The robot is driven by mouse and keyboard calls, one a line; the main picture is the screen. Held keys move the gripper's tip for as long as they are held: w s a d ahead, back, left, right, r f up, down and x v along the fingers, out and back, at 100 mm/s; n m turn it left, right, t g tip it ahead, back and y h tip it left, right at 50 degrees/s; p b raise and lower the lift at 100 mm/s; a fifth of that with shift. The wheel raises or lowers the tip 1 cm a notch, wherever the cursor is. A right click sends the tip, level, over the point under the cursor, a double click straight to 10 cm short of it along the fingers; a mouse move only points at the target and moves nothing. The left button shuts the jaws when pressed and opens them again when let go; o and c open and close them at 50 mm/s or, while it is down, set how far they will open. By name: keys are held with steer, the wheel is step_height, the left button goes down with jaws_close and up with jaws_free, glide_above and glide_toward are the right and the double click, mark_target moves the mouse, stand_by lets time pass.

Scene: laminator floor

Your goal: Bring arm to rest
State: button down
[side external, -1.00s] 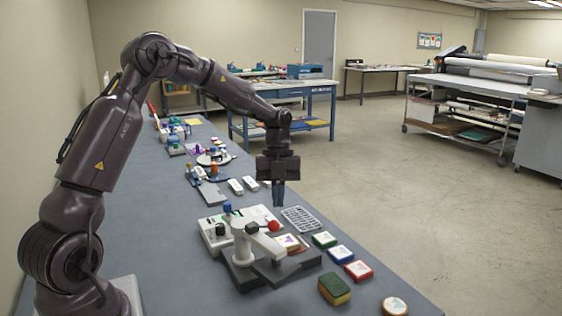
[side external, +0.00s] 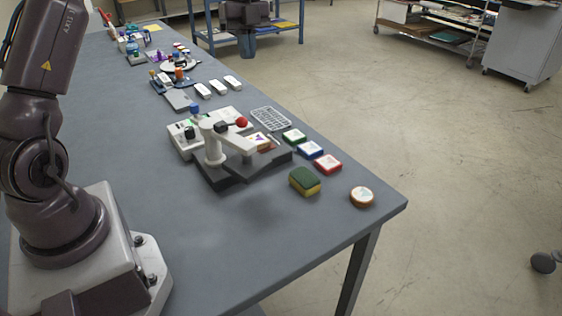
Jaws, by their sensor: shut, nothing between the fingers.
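My gripper (side external: 246,44) shows at the top edge of the picture, fingers pointing down and shut with nothing between them. It hangs in the air above the grey bench, well clear of the things on it. The rest of my forearm is cut off by the top of the frame. My base and lower arm stand at the left.
A press with a red-knobbed lever (side external: 241,122) stands mid-bench. A green-yellow sponge (side external: 304,181), a round disc (side external: 362,196), several coloured square pads (side external: 311,150) and a grid tray (side external: 270,118) lie near the right edge. The front bench surface is bare.

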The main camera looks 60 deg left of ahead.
steer(key=s+d+r+n+t+y, duration=0.1)
steer(key=s+d+r+n+t, duration=0.1)
steer(key=s+d+n, duration=0.6)
steer(key=s+d+r+n+t+y, duration=0.2)
steer(key=s+d+n, duration=0.7)
steer(key=s, duration=0.5)
steer(key=shift+s+d+r+n+t, duration=0.15)
steer(key=shift+r+n+t, duration=0.45)
steer(key=shift+n+t, duration=0.65)
